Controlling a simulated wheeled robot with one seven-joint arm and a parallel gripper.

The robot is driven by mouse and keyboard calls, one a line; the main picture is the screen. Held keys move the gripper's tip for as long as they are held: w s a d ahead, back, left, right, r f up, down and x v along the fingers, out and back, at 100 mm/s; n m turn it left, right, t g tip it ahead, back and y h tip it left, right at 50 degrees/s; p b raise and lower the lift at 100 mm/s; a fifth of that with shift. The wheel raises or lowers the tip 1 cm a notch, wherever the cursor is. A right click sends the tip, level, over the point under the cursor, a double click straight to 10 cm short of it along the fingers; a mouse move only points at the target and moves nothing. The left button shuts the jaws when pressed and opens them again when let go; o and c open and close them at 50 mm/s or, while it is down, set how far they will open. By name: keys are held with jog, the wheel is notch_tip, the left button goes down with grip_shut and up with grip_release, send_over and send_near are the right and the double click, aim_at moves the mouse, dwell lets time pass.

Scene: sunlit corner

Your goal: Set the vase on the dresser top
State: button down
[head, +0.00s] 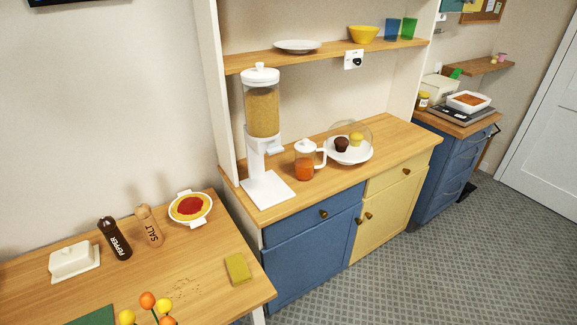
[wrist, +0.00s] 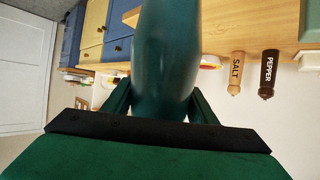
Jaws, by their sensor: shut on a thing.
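The vase (wrist: 165,50) is dark teal, smooth and rounded, and fills the middle of the wrist view. My gripper (wrist: 160,103) is shut on it, one finger on each side. Its far end is cut off by the frame. In the head view, orange and yellow round flowers (head: 148,302) on green stems rise at the bottom edge; the vase body and my gripper are out of frame there. The dresser top (head: 405,138) is the wooden counter above blue and yellow cabinet fronts. It shows in the head view, right of the near table.
On the dresser top stand a cereal dispenser (head: 262,120), a jug (head: 306,160) and a domed plate of muffins (head: 348,152); the right end is bare. A shelf (head: 330,50) hangs above. The near table (head: 190,262) holds shakers, a butter dish, a pie and a sponge.

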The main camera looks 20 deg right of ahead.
jog(key=w+d+f+n+y, duration=0.1)
jog(key=d+f, duration=0.3)
jog(key=f, duration=0.8)
jog(key=w+d+f+n+t+y, duration=0.1)
jog(key=w+d+f+n+y, duration=0.1)
jog(key=f, duration=1.1)
jog(key=w+d+f+n+y, duration=0.2)
jog(key=w+d+f, duration=0.2)
jog(key=f, duration=0.9)
jog(key=d, duration=0.3)
jog(key=shift+y, duration=0.4)
jog(key=shift+w+d+f, duration=0.1)
